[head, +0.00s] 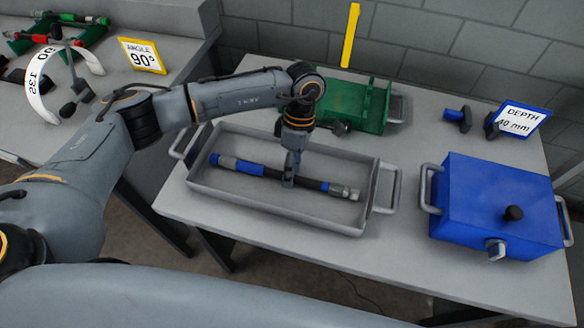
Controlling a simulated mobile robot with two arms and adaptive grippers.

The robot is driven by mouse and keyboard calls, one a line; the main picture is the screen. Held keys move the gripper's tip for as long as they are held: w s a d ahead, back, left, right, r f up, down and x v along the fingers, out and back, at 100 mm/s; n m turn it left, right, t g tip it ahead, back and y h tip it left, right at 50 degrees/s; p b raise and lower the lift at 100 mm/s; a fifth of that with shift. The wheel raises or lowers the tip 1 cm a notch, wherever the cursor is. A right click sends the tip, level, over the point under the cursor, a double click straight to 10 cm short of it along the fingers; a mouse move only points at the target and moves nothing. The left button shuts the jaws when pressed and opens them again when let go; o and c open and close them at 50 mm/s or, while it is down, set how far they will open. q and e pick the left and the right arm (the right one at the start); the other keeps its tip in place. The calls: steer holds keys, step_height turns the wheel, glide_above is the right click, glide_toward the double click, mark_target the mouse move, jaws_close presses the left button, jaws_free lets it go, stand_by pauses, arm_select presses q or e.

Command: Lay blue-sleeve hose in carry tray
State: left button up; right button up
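The blue-sleeve hose (250,168) is black with a blue sleeve near its left end and metal fittings at both ends. It lies slantwise inside the grey carry tray (379,178), low and close to the tray floor. My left gripper (289,181) points down into the tray at the middle of the hose, with its fingers at the hose body. Whether the fingers are closed on the hose or just loosened around it is too small to tell. My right gripper is not in view.
A green crimper (335,103) stands behind the tray and a blue crimper box (497,205) with side handles stands at right. A "DEPTH 40 mm" sign (519,119) is at the back. Other hoses and an "ANGLE 90°" sign (142,55) are on the left bench.

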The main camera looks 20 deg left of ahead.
arm_select(q)
steer(key=shift+f, duration=0.1)
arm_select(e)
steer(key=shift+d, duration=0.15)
arm_select(q)
steer(key=v, duration=1.2)
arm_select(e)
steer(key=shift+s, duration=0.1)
